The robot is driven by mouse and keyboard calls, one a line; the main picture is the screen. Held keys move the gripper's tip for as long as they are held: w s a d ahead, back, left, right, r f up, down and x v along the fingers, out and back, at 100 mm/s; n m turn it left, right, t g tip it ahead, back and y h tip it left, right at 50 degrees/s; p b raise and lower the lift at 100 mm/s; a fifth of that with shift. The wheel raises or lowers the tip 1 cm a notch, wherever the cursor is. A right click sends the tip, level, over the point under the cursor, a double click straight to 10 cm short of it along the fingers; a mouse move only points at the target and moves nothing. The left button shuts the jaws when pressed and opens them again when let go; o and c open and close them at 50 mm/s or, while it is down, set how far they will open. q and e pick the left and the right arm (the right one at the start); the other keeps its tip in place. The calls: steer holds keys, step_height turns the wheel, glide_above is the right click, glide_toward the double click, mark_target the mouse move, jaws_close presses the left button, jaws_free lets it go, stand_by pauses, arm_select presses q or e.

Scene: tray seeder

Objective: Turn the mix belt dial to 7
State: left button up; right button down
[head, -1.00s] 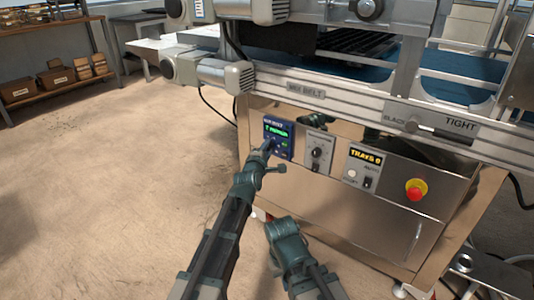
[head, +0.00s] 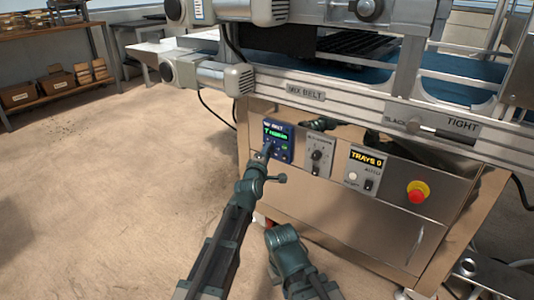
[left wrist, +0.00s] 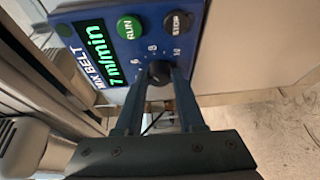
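The blue mix belt panel (head: 290,143) is at the left of the machine's steel front. Its green display (left wrist: 100,54) reads 7 m/min in the left wrist view. The black mix belt dial (left wrist: 160,72) is below the RUN and STOP buttons, with scale numbers around it. My left gripper (head: 266,153) is in front of the panel and hides the dial in the head view. In the left wrist view its two fingers (left wrist: 158,88) are apart, with the dial between and just beyond their tips. My right gripper is not in view.
Right of the panel are another dial (head: 317,155), a TRAYS 0 panel (head: 366,168) with a switch, and a red stop button (head: 417,194). A metal rail with a SLACK/TIGHT slider (head: 412,127) runs above. The floor at left is clear.

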arm_select(q)
steer(key=o, duration=0.4)
steer(key=shift+c, duration=0.2)
steer(key=f+v, duration=0.1)
steer(key=v, duration=1.2)
steer(key=shift+s+r+p, duration=0.4)
steer(key=shift+r+p, duration=0.05)
